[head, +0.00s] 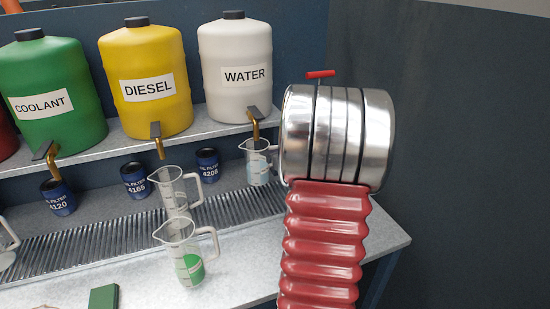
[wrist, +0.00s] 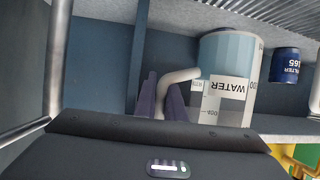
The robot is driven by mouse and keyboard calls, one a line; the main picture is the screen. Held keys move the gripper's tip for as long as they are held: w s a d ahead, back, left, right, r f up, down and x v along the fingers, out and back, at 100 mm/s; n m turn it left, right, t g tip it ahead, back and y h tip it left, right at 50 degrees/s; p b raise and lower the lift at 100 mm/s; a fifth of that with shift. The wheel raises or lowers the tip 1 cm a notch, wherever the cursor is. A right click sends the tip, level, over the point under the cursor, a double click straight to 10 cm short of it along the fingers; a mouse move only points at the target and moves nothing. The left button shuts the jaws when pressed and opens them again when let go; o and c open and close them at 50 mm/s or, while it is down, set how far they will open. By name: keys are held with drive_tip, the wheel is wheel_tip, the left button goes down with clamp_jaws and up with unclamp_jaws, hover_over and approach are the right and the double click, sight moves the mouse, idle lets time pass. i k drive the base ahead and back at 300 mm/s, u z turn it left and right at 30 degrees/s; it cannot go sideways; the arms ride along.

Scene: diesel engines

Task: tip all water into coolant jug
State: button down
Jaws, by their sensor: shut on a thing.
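The water jug (head: 257,168) is a clear jug with pale blue liquid in its lower part, upright below the brass water tap in the head view. In the wrist view, which is upside down, the jug (wrist: 228,88) shows its WATER label. My gripper (wrist: 163,92) is shut on its white handle (wrist: 183,77). In the head view my arm hides the gripper. A front jug (head: 176,238) holds some green liquid, the colour of the coolant tank; its label is too small to read. I cannot tell if the water jug touches the rack.
An empty-looking jug (head: 174,188) stands just behind the front jug. The coolant (head: 56,80), diesel (head: 145,60) and white water tanks (head: 237,50) stand on the shelf above. Several blue oil filters (head: 208,164) stand at the back. A green block (head: 104,297) lies front left.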

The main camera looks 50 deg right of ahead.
sight(178, 235)
drive_tip(key=k, duration=1)
